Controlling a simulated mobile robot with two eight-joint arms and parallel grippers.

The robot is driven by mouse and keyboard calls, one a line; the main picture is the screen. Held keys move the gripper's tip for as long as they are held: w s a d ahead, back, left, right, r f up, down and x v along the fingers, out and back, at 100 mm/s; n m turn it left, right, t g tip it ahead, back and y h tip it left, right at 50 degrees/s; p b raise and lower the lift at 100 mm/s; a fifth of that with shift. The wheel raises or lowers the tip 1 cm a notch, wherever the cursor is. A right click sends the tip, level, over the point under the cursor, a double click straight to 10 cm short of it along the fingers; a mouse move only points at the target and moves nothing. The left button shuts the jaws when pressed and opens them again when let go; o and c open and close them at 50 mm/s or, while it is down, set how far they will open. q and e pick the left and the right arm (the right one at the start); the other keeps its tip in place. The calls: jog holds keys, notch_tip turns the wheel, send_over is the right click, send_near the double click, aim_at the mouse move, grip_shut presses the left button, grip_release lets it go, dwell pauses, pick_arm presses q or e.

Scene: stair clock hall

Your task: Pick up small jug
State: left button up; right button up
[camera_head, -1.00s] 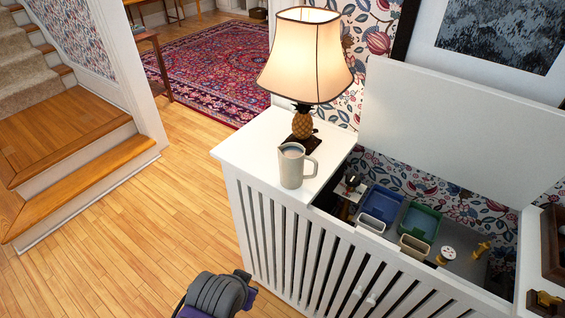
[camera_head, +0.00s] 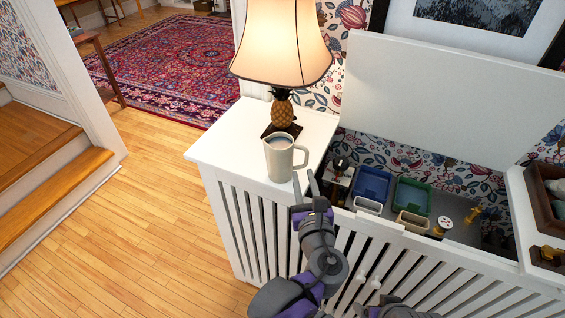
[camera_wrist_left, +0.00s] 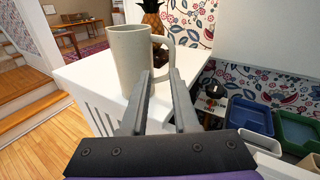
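The small jug (camera_head: 281,157) is a pale grey-beige vessel with a handle on its right side. It stands upright on the white cabinet top (camera_head: 225,150), in front of the lamp. My left gripper (camera_head: 305,185) is at the cabinet's front edge, just right of and nearer than the jug. In the left wrist view the jug (camera_wrist_left: 130,62) stands ahead, with the handle toward the right. The left gripper's two fingers (camera_wrist_left: 160,100) are apart with nothing visible between them, pointing toward the handle side. My right gripper does not show clearly.
A lamp with a pineapple base (camera_head: 282,110) stands close behind the jug. Right of it is an open compartment with a blue bin (camera_head: 372,185), a green bin (camera_head: 411,196) and small items. The raised white lid (camera_head: 440,100) stands behind. Wooden floor is clear at left.

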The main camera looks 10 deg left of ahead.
aim_at(306, 153)
pick_arm(q)
jog(key=shift+m+t, duration=0.4)
jog(key=shift+m, duration=0.3)
jog(key=w, duration=1.1)
jog(key=shift+a+r, duration=0.15)
jog(key=shift+r, duration=0.2)
jog(key=shift+s, duration=0.15)
grip_shut()
